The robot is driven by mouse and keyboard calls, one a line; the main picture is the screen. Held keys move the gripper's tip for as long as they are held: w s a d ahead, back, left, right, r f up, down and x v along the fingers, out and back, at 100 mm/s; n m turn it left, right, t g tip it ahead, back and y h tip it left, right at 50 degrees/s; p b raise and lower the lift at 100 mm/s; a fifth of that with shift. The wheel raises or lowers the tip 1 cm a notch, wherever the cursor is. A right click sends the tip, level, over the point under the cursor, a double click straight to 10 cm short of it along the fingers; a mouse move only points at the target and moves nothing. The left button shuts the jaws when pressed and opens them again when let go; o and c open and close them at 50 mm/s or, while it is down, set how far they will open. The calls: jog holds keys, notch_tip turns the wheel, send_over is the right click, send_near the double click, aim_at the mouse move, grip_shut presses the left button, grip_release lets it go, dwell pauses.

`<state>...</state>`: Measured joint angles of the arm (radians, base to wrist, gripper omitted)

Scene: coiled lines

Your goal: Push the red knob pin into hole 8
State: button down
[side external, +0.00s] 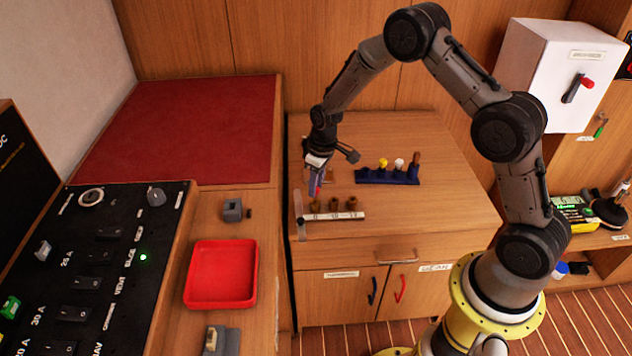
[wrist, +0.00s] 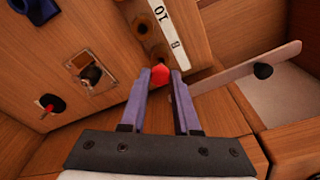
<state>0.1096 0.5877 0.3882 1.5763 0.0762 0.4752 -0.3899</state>
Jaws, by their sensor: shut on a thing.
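My gripper (wrist: 162,72) is shut on the red knob pin (wrist: 160,76), with its purple fingers on either side of the round red head. In the side external view my gripper (side external: 317,188) points down at the left end of the row of brown holes. The pin's lower part is hidden, so I cannot tell whether its tip is in a hole. The white label strip (wrist: 181,70) shows the numbers 10 and 8. A brown hole (wrist: 141,26) by the 10 is empty. The strip also shows in the side external view (side external: 336,216).
A blue rack (side external: 388,178) with yellow-, white- and brown-topped pins stands right of my gripper. A flat bar with a black knob (wrist: 263,71) lies close to the pin's right. A red tray (side external: 221,275) is on the left counter. The cabinet top's right side is clear.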

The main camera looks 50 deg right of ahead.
jog(key=shift+f, duration=0.95)
jog(key=shift+c, duration=1.2)
grip_release()
jog(key=shift+r, duration=0.1)
jog(key=shift+r, duration=2.45)
jog(key=shift+r, duration=0.1)
